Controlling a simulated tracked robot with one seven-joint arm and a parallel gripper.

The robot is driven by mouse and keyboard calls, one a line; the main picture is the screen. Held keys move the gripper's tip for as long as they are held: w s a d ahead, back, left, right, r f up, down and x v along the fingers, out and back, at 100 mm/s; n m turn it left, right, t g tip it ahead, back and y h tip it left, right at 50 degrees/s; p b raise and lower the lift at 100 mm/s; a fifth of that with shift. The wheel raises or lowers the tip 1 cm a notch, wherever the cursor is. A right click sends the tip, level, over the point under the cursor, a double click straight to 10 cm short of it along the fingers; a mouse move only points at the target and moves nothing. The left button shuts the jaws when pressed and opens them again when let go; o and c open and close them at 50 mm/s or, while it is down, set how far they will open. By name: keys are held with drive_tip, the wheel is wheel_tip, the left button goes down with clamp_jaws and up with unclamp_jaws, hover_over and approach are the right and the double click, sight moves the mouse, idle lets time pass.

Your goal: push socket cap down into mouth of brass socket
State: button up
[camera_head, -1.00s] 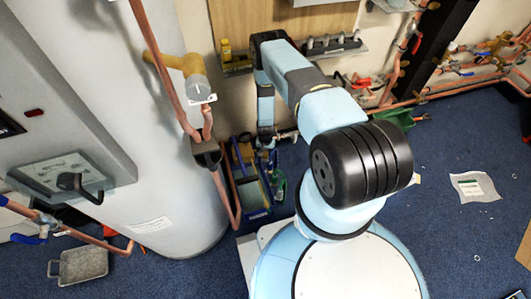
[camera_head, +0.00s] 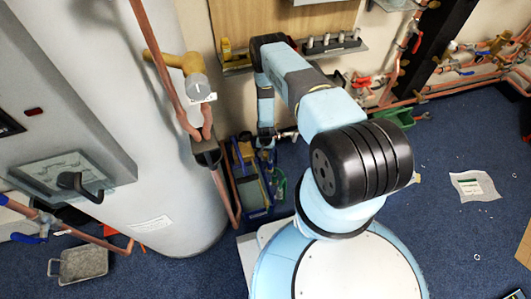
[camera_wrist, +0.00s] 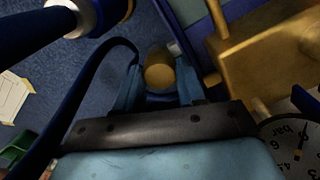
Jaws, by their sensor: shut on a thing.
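My gripper (camera_wrist: 158,92) is shut on a round, brass-coloured piece (camera_wrist: 160,75), which looks like the socket cap. Its rounded end shows between the two blue-grey fingers in the wrist view. I cannot make out the brass socket or its mouth there, so I cannot tell whether the cap touches it. In the head view my gripper (camera_head: 266,141) hangs low by the wall, above and behind the blue tool tray (camera_head: 257,213). What it holds is too small to tell there.
A brass-coloured block (camera_wrist: 262,58) stands close on the right in the wrist view, with a pressure gauge (camera_wrist: 295,145) below it. A dark blue hose or cable curves at left. The tall grey cylinder (camera_head: 165,205) and copper pipes stand left of my arm in the head view.

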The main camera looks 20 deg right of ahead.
drive_tip(key=o, duration=1.1)
drive_tip(key=shift+o, duration=0.2)
wheel_tip(320, 180, up, 14)
drive_tip(key=shift+f, duration=0.2)
idle(0.6)
